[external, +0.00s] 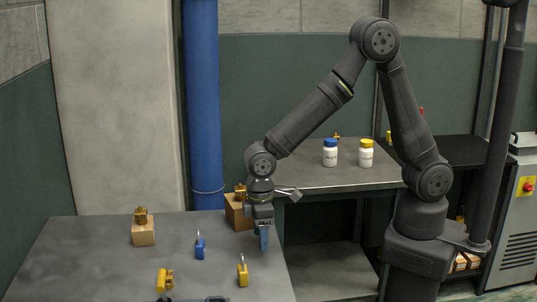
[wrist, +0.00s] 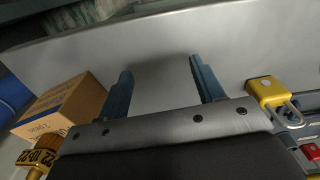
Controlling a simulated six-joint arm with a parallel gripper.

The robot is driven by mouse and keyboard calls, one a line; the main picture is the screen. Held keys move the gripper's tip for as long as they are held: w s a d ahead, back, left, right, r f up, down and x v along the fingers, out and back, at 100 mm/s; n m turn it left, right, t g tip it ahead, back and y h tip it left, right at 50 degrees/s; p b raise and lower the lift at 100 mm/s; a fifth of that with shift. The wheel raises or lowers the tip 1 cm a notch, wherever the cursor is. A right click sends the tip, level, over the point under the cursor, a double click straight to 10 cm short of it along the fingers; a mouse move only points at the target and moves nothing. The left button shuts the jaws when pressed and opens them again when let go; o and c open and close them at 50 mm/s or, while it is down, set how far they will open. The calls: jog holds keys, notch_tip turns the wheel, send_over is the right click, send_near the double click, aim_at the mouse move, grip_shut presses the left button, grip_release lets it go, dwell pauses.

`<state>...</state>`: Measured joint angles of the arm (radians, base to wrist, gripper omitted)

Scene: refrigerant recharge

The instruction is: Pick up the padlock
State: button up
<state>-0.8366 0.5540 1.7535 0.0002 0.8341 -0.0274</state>
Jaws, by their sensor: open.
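A yellow padlock (external: 243,273) with a silver shackle is on the front right part of the grey table (external: 90,260). A blue padlock (external: 200,248) is to its left and farther back. In the wrist view a yellow padlock (wrist: 266,92) lies to the right of my fingers, its shackle toward the lower right. My gripper (external: 263,245) points down near the table's right edge, behind and right of the yellow padlock. In the wrist view my gripper (wrist: 161,68) has its two blue fingers apart with only bare grey surface between them.
A cardboard box (wrist: 68,108) is close to my left finger in the wrist view; a brass part with a number tag (wrist: 38,158) is below it. A wooden block (external: 143,234) with a brass fitting and a yellow fitting (external: 164,280) are at left. Two bottles stand on the back table.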

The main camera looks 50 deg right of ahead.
jog(key=s+a+r, duration=0.2)
jog(key=a+r, duration=0.6)
notch_tip(320, 180, up, 8)
send_over(242, 269)
jog(key=w+d, duration=0.1)
jog(key=f, duration=1.1)
jog(key=shift+d+f, duration=0.1)
jog(key=shift+d, duration=0.1)
jog(key=shift+s+a+f, duration=0.1)
jog(key=shift+a+f, duration=0.05)
jog(key=shift+f, duration=2.55)
jog(key=shift+c, duration=0.2)
jog(key=c, duration=1.1)
